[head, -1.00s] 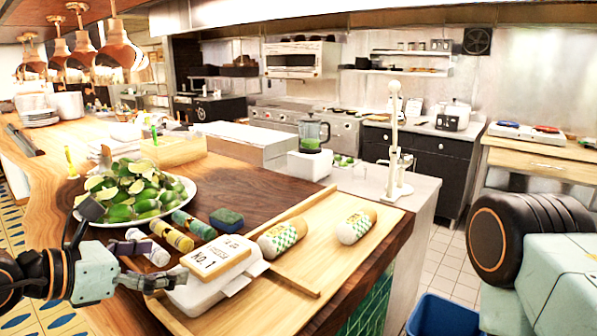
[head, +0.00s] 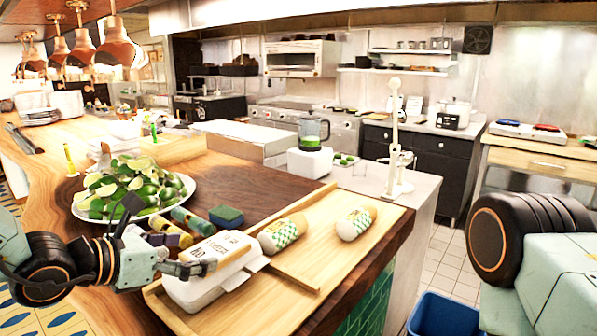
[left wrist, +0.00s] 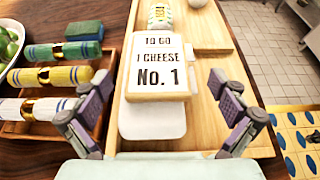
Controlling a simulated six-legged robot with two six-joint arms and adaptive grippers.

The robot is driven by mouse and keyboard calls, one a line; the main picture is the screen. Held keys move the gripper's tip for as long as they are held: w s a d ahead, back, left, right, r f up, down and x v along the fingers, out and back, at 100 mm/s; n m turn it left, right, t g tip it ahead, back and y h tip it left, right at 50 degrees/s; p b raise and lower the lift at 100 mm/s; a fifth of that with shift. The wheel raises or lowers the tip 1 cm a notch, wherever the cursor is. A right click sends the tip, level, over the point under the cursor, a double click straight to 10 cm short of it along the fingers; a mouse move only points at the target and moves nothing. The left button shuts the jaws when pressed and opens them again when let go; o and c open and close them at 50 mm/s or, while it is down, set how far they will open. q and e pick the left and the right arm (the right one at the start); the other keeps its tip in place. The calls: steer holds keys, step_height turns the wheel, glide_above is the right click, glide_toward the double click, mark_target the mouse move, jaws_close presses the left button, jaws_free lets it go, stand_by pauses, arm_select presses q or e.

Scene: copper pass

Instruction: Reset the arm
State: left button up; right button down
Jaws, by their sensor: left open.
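My left gripper (left wrist: 158,125) is open and empty above the near end of a white takeout box. In the left wrist view its two fingers stand apart on either side of the white box (left wrist: 150,122), touching nothing that I can make out. A card (left wrist: 158,68) on the box reads "TO GO 1 CHEESE No. 1". In the head view the left gripper (head: 165,232) is at the left, its fingertips by the box (head: 212,287). My right arm shows at the right edge, but its gripper is out of view.
Two wrapped rolls (head: 283,233) lie on the wooden tray (head: 325,262). Rolled napkins with gold rings (left wrist: 45,78) lie to the left of the box. A plate of limes (head: 182,210) stands behind. A blue bin (head: 440,315) is on the floor at the right.

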mark_target(216, 249)
arm_select(q)
steer(key=x, duration=0.4)
steer(key=shift+f, duration=0.1)
step_height(216, 249, up, 4)
steer(key=shift+s+r, duration=0.1)
steer(key=shift+r, duration=0.55)
steer(key=shift+d, duration=0.1)
steer(key=shift+p, duration=0.35)
